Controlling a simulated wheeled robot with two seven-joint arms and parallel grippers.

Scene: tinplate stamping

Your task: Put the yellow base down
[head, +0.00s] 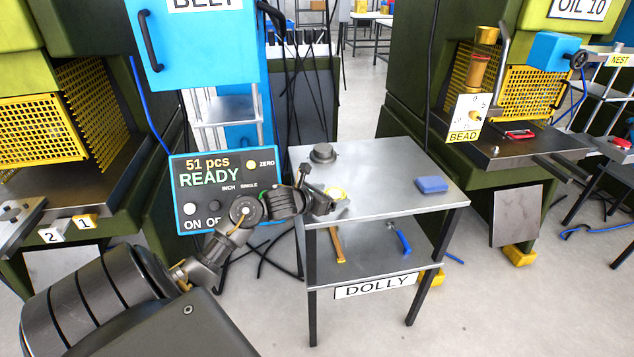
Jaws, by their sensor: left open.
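The yellow base (337,193) is a small yellow round piece on the left part of the grey dolly's top (395,170). It is partly hidden by my left gripper (321,198), which comes in from the left. The left gripper is open, with its fingers right beside the yellow base. I cannot tell whether a finger touches it. My right gripper is not in view.
A dark round part (323,153) and a blue block (432,185) also lie on the dolly top. A yellow-handled tool (337,245) and a blue-handled tool (401,240) are on its lower shelf. A control panel (228,190) stands left. The top's middle is clear.

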